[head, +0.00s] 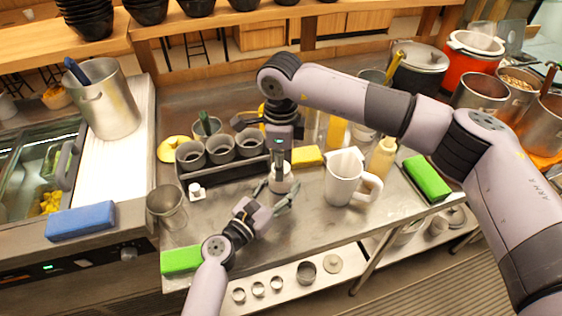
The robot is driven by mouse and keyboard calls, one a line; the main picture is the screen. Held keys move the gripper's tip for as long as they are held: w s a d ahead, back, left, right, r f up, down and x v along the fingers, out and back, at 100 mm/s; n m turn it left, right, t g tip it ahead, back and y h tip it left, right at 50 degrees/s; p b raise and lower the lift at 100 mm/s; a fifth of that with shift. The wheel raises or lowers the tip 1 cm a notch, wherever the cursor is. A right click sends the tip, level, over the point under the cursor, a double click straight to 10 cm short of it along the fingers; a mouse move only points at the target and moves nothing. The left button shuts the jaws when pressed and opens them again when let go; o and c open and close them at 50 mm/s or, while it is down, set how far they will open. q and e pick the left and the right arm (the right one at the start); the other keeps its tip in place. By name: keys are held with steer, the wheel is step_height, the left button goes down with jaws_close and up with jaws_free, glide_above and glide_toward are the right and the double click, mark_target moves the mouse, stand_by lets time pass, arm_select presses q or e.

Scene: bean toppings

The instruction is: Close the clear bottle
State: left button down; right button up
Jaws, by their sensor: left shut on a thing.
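A pale bottle, apparently the clear bottle (283,183), stands near the middle of the steel counter in the head view. My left gripper (279,195) comes from the lower left and is shut on the bottle's lower body, a finger at each side. My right gripper (281,150) points down directly over the bottle's top and hides it. I cannot tell whether its fingers hold a cap. A small white cap-like piece (196,190) lies on the counter to the left, in front of the grey cup rack.
A rack of grey cups (220,149) stands behind left. A white pitcher (343,179) and a yellowish bottle (382,158) stand to the right. A metal cup (167,207) and green sponge (181,260) are at the left front. The counter's front middle is clear.

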steer(key=shift+m, duration=0.7)
steer(key=o, duration=1.4)
step_height(320, 180, up, 12)
arm_select(q)
steer(key=c, duration=0.6)
jaws_free()
steer(key=shift+c, duration=0.2)
